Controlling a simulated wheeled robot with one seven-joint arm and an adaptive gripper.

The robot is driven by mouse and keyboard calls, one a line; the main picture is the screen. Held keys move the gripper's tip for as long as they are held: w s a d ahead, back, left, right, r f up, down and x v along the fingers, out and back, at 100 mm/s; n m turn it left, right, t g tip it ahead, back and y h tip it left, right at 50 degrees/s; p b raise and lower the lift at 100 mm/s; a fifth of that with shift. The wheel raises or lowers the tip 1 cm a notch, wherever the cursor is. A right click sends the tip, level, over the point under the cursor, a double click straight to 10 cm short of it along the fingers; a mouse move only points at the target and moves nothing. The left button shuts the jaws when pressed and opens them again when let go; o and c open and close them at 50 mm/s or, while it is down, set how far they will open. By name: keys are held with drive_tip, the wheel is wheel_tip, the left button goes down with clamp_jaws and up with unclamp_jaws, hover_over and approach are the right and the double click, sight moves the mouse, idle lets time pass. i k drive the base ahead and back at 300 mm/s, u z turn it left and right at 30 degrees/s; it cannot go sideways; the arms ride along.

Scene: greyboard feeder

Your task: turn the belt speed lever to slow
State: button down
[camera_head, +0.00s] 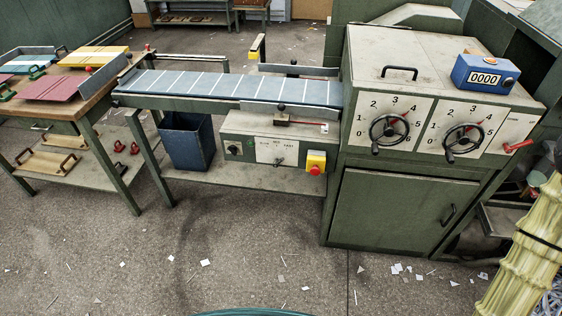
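The belt control box (240,130) is under the blue conveyor belt (200,83). A white label plate (268,147) on its front carries small print, with what looks like FAST at its right side. A small dark lever (279,161) sits at the plate's lower part; its exact direction is too small to tell. A black knob (232,149) is to the left of the plate, and a red stop button on a yellow box (316,164) is to the right. My gripper is not in view.
The green machine (400,215) with two handwheel dials (389,130) (463,138), a red lever (517,147) and a blue counter (485,72) stands right of the box. A blue bin (187,142) stands at left. The floor in front is open, with paper scraps.

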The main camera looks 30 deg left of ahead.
sight(276, 163)
drive_tip(key=z, duration=0.05)
drive_tip(key=k, duration=0.5)
drive_tip(key=u, duration=1.3)
drive_tip(key=i, duration=0.6)
